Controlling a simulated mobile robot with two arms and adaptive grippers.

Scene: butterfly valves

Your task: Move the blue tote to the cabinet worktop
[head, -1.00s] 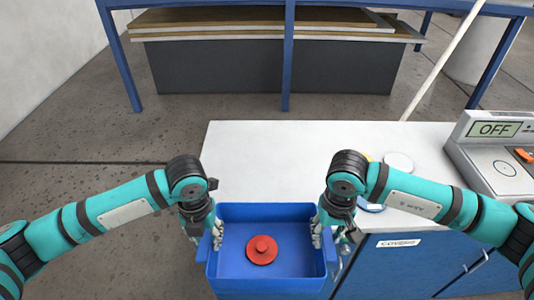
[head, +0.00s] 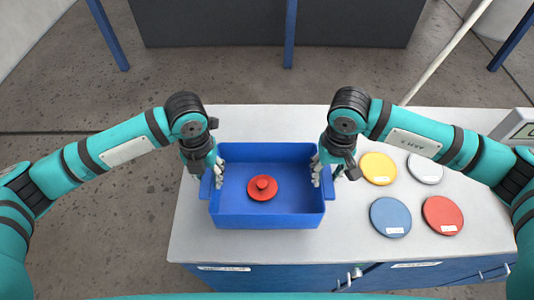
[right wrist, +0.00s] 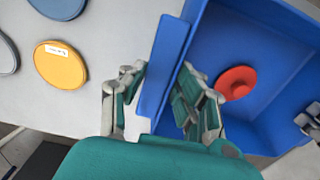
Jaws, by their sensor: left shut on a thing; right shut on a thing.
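The blue tote (head: 268,222) is over the white worktop (head: 250,122) of the blue cabinet (head: 290,277) in the head view; whether its base touches the top I cannot tell. A red disc-shaped part with a knob (head: 262,188) lies inside it. My left gripper (head: 212,176) is shut on the tote's left rim. My right gripper (head: 326,172) is shut on its right rim. The right wrist view shows the right fingers (right wrist: 158,100) on both sides of the tote's rim (right wrist: 165,65), with the red part (right wrist: 236,83) inside.
Right of the tote lie a yellow disc (head: 378,168), a grey disc (head: 425,168), a blue disc (head: 390,217) and a red disc (head: 443,215). A device (head: 518,127) stands at the right edge. The worktop behind the tote is clear.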

